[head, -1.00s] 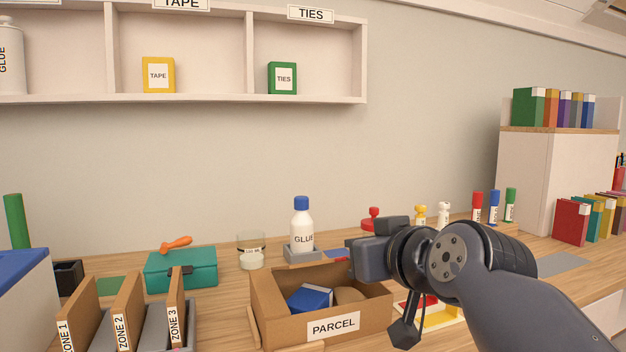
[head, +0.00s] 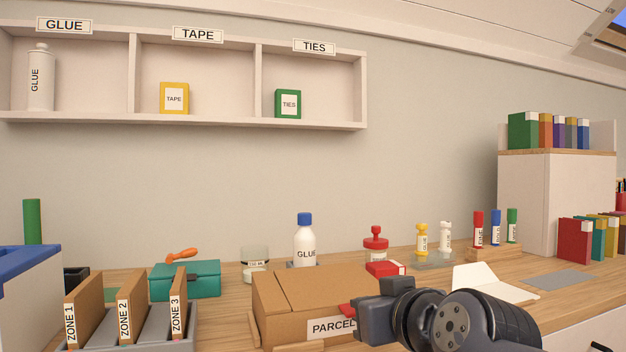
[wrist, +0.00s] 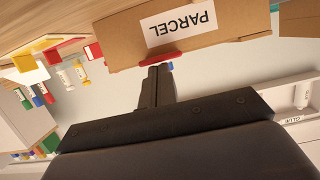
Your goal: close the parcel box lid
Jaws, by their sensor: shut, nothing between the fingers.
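The brown parcel box (head: 268,325) stands on the bench with its PARCEL label facing front. Its lid (head: 320,287) lies over the top and hides the contents; I cannot tell whether it is fully flush. A red tab (head: 347,310) sits at the front upper edge, by the label. My gripper (head: 358,318) is shut and empty at the box's front right, close to the tab. In the wrist view the shut fingertips (wrist: 160,70) are right by the red tab (wrist: 150,60), touching or nearly so, beside the box front (wrist: 120,45).
The zone sorter (head: 130,335) and a teal case (head: 190,281) stand left of the box. A glue bottle (head: 305,243) and a red stamp (head: 376,243) are behind it. An open white booklet (head: 490,285) lies to the right.

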